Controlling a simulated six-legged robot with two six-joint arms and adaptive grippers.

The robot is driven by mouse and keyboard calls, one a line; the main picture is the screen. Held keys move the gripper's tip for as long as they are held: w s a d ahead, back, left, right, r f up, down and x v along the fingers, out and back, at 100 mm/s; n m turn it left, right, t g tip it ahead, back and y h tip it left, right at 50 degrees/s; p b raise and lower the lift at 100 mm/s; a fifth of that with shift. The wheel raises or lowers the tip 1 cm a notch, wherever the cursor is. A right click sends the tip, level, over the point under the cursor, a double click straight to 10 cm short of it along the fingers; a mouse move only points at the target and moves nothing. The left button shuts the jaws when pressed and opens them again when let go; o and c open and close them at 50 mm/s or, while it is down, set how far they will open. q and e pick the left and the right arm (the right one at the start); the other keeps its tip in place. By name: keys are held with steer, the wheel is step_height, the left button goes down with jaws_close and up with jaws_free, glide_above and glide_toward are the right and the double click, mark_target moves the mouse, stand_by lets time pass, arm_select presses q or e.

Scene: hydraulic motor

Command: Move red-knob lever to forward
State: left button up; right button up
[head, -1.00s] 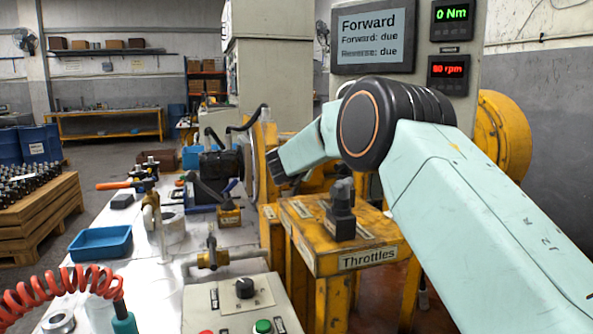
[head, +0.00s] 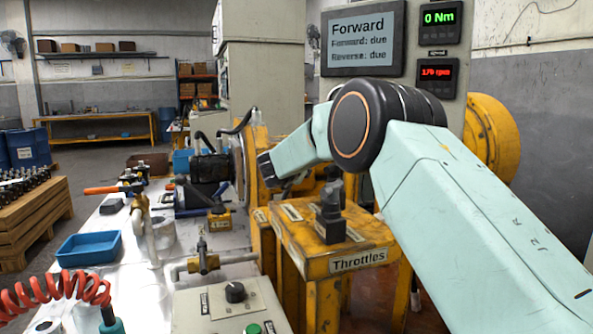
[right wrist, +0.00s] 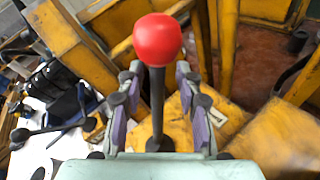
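The red knob (right wrist: 157,40) tops a thin black lever (right wrist: 157,105) in the right wrist view. My right gripper (right wrist: 158,75) has its purple-padded fingers on either side of the lever shaft, with gaps on both sides, so it is open around the shaft below the knob. In the head view my right arm reaches over the yellow Throttles stand (head: 320,270); the red knob and my right fingers cannot be made out there. The screen (head: 363,38) reads Forward, with "Forward: due" and "Reverse: due". My left gripper is out of view.
A black lever block (head: 330,205) stands on the Throttles stand, close to my arm. A control box (head: 235,305), brass valve (head: 204,258), blue tray (head: 88,247) and coiled red hose (head: 55,293) are to the left. Readouts show 0 Nm (head: 440,17) and about 179 rpm (head: 436,73).

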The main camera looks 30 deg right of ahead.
steer(key=v, duration=1.1)
steer(key=shift+s+a+r, duration=0.1)
steer(key=shift+s+a, duration=0.1)
steer(key=shift+s, duration=0.05)
steer(key=shift+s+a, duration=0.1)
